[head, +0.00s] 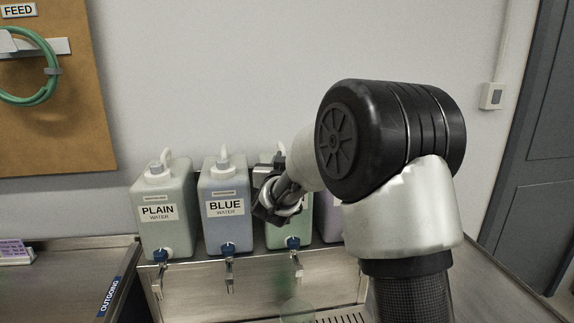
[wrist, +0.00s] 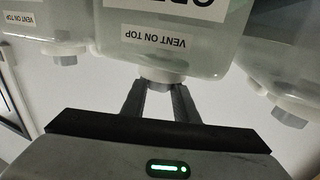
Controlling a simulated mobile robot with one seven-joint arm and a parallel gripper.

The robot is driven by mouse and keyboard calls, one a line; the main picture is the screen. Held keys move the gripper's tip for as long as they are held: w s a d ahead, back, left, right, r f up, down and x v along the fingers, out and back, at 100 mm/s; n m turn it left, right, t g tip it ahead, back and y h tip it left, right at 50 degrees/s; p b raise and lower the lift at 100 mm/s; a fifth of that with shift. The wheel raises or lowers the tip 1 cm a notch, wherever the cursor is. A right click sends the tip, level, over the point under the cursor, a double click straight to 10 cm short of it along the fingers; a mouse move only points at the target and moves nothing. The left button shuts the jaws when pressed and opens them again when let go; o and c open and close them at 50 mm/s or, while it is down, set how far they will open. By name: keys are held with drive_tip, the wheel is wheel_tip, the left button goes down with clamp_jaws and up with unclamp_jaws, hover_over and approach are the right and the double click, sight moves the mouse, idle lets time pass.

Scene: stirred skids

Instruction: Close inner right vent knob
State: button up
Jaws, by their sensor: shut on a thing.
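The inner right jug is pale green (head: 303,222), mostly hidden behind my arm in the head view. It fills the top middle of the upside-down wrist view (wrist: 170,45), with a "VENT ON TOP" label. Its grey vent knob (wrist: 160,77) sits between my fingers. My gripper (wrist: 159,92) is shut on this knob, one finger on each side. In the head view my gripper (head: 268,192) is at the jug's top, and the knob is hidden there. How far the knob is turned cannot be told.
The blue water jug (head: 228,233) and the plain water jug (head: 165,232) stand to the left, and a purple jug (head: 328,225) to the right, close by. Blue taps hang over a metal drip tray (head: 345,270). A wall is close behind.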

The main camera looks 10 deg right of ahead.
drive_tip(key=shift+m+g+h, duration=0.3)
drive_tip(key=shift+m+h, duration=0.2)
drive_tip(key=shift+h, duration=0.2)
drive_tip(key=o, duration=1.1)
drive_tip(key=shift+a, duration=0.1)
drive_tip(key=b+v, duration=0.1)
drive_tip(key=v, duration=1.6)
drive_tip(key=shift+s, duration=0.15)
